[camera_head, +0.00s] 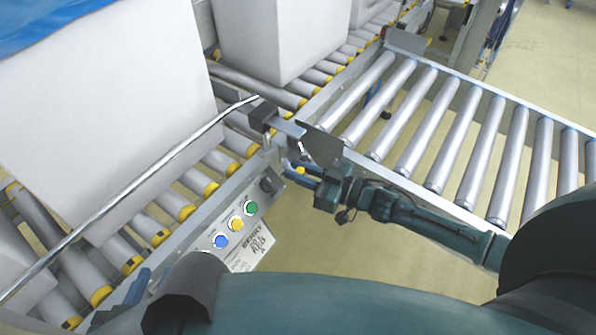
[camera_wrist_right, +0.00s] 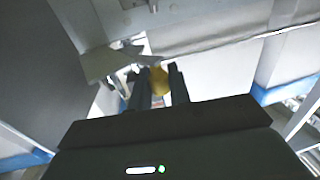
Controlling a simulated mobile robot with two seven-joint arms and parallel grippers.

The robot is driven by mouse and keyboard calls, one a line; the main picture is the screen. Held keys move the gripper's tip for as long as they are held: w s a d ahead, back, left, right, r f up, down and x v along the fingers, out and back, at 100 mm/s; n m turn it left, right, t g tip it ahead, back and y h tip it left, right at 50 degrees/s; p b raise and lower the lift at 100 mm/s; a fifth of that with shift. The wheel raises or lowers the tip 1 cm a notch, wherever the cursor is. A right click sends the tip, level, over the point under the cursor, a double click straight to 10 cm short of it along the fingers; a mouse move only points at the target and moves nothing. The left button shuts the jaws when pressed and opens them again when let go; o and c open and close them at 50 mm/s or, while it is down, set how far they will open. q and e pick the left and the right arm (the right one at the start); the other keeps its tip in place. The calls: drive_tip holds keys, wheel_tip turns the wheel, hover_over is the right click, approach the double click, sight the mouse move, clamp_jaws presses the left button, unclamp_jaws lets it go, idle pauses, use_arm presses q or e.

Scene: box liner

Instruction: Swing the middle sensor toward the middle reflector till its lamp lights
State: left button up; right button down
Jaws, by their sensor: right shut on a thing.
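My right gripper (camera_head: 298,169) is at the near rail, by the corner where the two conveyors meet. In the right wrist view its two dark fingers (camera_wrist_right: 160,88) are shut on a small rounded yellow part (camera_wrist_right: 159,80). This yellow part also shows in the head view (camera_head: 300,171). It may belong to the middle sensor, but the fingers hide most of it. A small bright spot (camera_head: 300,147) shows just above the gripper; I cannot tell if it is a lamp. I cannot make out the middle reflector. No left gripper can be made out.
A large pale box (camera_head: 110,110) stands on the yellow-ended rollers, with another box (camera_head: 280,40) behind. A thin metal bar (camera_head: 130,190) crosses at left. A roller conveyor (camera_head: 440,130) lies right. A blue button (camera_head: 220,240), a yellow one and a green one sit on the near rail.

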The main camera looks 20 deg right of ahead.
drive_tip(key=shift+d+n+g+y+b, duration=0.5)
drive_tip(key=shift+d+n+g+y, duration=0.45)
drive_tip(key=shift+d+g, duration=0.2)
drive_tip(key=c, duration=1.4)
unclamp_jaws()
drive_tip(key=shift+o, duration=0.2)
drive_tip(key=shift+r, duration=0.1)
